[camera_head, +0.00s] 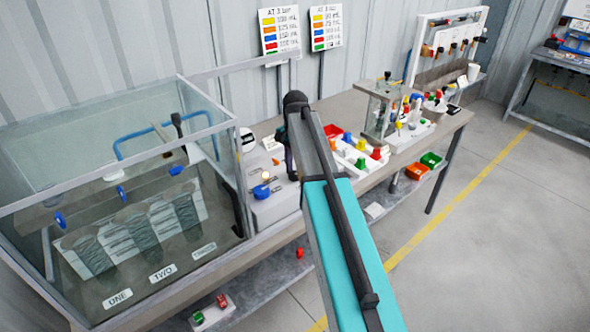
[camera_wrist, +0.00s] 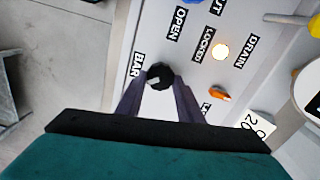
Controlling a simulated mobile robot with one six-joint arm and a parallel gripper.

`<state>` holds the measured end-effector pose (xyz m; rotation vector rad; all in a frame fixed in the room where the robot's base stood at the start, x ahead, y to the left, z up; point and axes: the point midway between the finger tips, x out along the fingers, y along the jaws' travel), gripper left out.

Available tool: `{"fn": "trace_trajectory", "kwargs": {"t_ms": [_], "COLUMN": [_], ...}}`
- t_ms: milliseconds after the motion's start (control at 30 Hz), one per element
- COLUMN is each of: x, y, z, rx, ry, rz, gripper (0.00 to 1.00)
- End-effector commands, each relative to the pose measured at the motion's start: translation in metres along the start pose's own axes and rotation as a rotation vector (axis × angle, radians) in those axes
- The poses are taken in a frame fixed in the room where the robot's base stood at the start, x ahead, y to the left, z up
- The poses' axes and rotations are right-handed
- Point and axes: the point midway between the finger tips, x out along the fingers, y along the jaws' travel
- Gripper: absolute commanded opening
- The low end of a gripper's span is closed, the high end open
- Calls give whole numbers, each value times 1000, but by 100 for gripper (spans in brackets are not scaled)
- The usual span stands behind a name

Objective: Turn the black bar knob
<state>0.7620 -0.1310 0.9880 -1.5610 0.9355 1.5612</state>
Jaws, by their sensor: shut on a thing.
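The black bar knob (camera_wrist: 159,76) is a small round knob with a light pointer mark, on a pale panel beside the label BAR. It shows in the wrist view at the upper middle. My gripper (camera_wrist: 160,86) has its two dark fingers on either side of the knob and is shut on it. In the head view my teal and black arm reaches to the bench and hides the knob and most of my gripper.
The panel also bears an orange lever (camera_wrist: 219,94), a lit round lamp (camera_wrist: 220,51) and printed labels. A glass tank (camera_head: 130,200) stands left of my arm. Trays of coloured knobs (camera_head: 360,152) lie to the right. The floor (camera_head: 500,230) at right is clear.

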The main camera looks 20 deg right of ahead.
Motion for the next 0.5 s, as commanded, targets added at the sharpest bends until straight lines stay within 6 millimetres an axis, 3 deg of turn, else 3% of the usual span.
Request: {"fn": "trace_trajectory", "kwargs": {"t_ms": [500], "x": [0], "y": [2], "z": [0], "rx": [465], "ry": [0], "rz": [1], "gripper": [11]}}
